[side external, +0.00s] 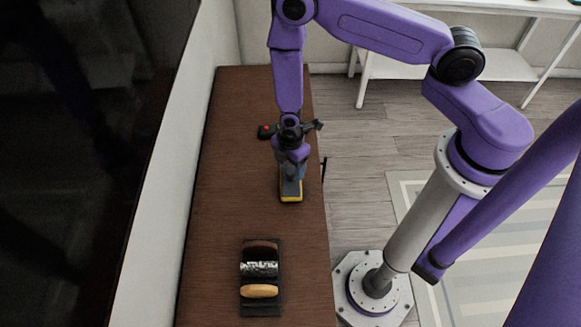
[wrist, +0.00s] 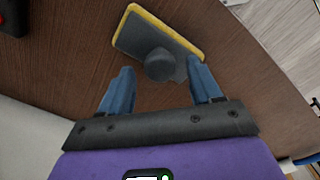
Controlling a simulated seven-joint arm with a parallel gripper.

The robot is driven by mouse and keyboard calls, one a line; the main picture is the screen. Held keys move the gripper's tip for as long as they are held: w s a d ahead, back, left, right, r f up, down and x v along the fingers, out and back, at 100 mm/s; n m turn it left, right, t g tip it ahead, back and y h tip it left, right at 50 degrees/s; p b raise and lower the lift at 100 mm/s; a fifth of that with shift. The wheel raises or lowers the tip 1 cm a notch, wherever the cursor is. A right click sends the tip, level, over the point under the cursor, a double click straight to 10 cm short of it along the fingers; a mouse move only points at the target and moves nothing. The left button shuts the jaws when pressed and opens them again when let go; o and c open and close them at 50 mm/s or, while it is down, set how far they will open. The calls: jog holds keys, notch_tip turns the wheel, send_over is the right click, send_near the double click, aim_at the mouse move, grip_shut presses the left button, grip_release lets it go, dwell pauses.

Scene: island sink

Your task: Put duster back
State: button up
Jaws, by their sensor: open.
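The duster (side external: 291,190) is a grey block with a yellow edge, lying on the brown wooden top. In the wrist view the duster (wrist: 140,36) has a round dark knob (wrist: 160,64) on it. My gripper (side external: 290,176) is above the duster, and my arm hides part of it in the side view. In the wrist view my gripper (wrist: 160,68) is open, with one blue finger on each side of the knob. I cannot tell whether either finger touches it.
A black tray (side external: 261,311) with a silver piece (side external: 259,269) and a tan wooden piece (side external: 260,291) lies nearer the camera on the brown top (side external: 212,220). A black object with a red spot (side external: 266,131) is behind the duster. A wall runs along the left; the top's edge is right.

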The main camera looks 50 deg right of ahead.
jog(key=shift+r, duration=3.65)
notch_tip(320, 180, up, 8)
jog(key=f+m, duration=0.1)
send_over(291, 170)
jog(key=a, duration=0.1)
jog(key=s+r+m, duration=0.2)
jog(key=s+r, duration=0.4)
jog(key=r, duration=0.3)
jog(key=s+d+r+m, duration=0.1)
jog(key=s+d+r, duration=0.2)
jog(key=s+r, duration=0.3)
jog(key=s+d+r+m, duration=0.1)
jog(key=s+d+r, duration=0.2)
jog(key=s+r, duration=0.3)
jog(key=s, duration=0.3)
jog(key=shift+s+d+r, duration=0.2)
jog(key=shift+s+d, duration=0.05)
jog(key=shift+d, duration=0.15)
